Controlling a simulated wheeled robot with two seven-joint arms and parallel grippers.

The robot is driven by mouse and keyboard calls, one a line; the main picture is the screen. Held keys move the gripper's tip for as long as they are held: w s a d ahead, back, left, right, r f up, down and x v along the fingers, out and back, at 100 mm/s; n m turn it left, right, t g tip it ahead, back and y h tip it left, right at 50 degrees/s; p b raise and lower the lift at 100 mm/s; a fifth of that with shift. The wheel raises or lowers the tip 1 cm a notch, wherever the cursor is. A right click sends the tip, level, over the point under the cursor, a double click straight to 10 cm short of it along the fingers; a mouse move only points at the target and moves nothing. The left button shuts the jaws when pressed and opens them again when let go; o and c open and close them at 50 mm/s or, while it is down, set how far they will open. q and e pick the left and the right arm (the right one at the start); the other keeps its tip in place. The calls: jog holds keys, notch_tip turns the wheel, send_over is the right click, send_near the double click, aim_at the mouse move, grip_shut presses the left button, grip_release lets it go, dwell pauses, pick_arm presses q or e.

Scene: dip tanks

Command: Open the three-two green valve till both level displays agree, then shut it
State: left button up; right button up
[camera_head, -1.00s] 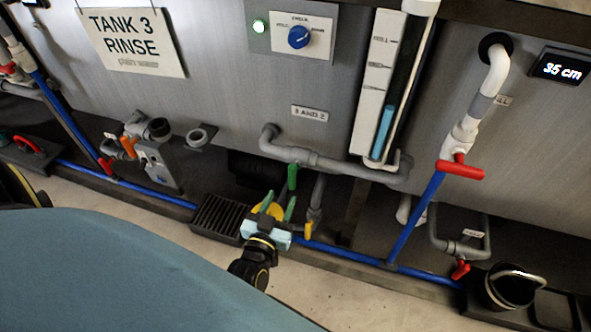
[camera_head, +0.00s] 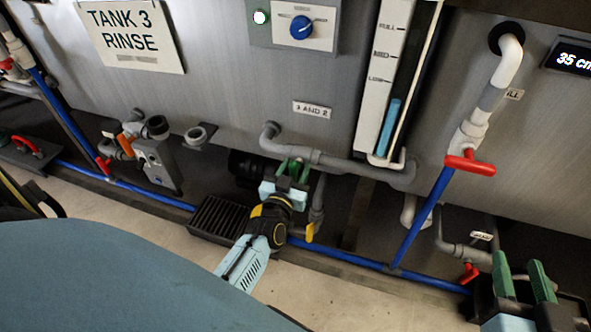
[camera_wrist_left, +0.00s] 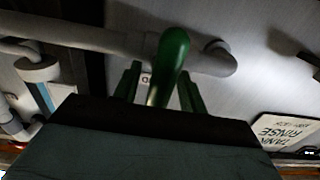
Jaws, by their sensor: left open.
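The green valve handle (camera_wrist_left: 170,68) stands between the two green fingers of my left gripper (camera_wrist_left: 160,92) in the left wrist view. My left gripper (camera_head: 291,172) is open around it, with the fingertips at the grey pipe (camera_head: 330,160) under the "3 AND 2" label (camera_head: 312,110). In the head view the fingers mostly hide the handle. One level display (camera_head: 572,62) reads 35 cm and is cut by the right edge.
A level gauge (camera_head: 394,85) with a blue column stands above the pipe. A red valve handle (camera_head: 470,165) is on the pipe to the right. A yellow handle (camera_head: 310,233) hangs close to my left gripper. A black grate (camera_head: 218,217) lies on the floor.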

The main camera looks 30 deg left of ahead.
pick_arm(q)
jog(key=shift+w, duration=0.2)
pick_arm(e)
jog(key=shift+a+r, duration=0.1)
jog(key=shift+r, duration=0.2)
pick_arm(q)
jog(key=shift+c, duration=0.3)
grip_shut()
